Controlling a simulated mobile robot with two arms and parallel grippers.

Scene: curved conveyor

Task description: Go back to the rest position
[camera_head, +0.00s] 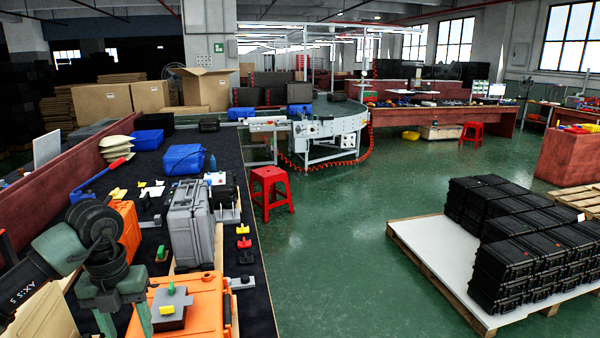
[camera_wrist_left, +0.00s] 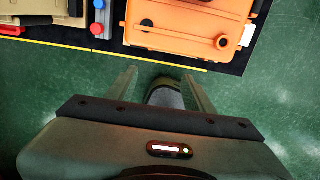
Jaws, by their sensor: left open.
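My left gripper (camera_head: 125,322) is at the lower left of the head view, in front of the orange case (camera_head: 207,305) on the dark work table (camera_head: 258,290). In the left wrist view, the left gripper (camera_wrist_left: 162,82) has its two fingers spread apart, with no object clearly held. The fingers point toward the table edge and the orange case (camera_wrist_left: 185,25), with green floor below. A rounded dark grey part shows between the fingers; I cannot tell what it is. My right gripper is in neither view.
A grey case (camera_head: 190,225), blue bins (camera_head: 184,159) and small coloured parts crowd the table. A red stool (camera_head: 271,190) stands beside it. A pallet (camera_head: 425,262) of black cases is at the right. Green floor (camera_head: 335,240) between is clear.

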